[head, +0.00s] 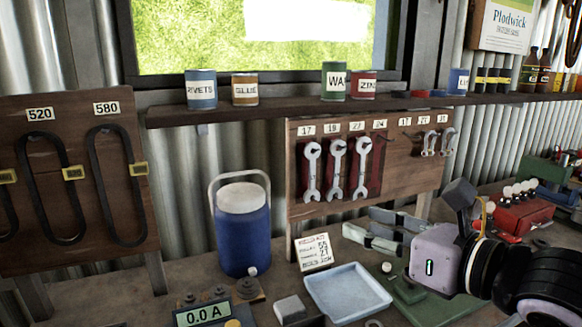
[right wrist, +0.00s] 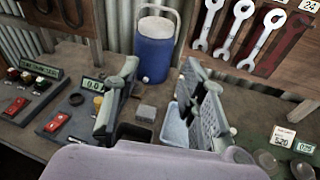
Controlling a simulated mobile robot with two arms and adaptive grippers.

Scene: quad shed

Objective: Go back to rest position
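My right gripper (head: 358,222) reaches in from the right over the bench, in front of the tool board. In the right wrist view its two fingers (right wrist: 160,72) stand well apart with nothing held between them. A blue jug with a white lid (head: 242,228) stands on the bench to the left of the gripper and also shows beyond the fingers in the right wrist view (right wrist: 155,48). My left gripper is in neither view.
A pale blue tray (head: 347,292) and a small grey block (head: 290,308) lie on the bench below the gripper. Wrenches (head: 336,168) hang behind it. A shelf of cans (head: 334,82) runs above. A red toolbox (head: 522,214) stands at the right.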

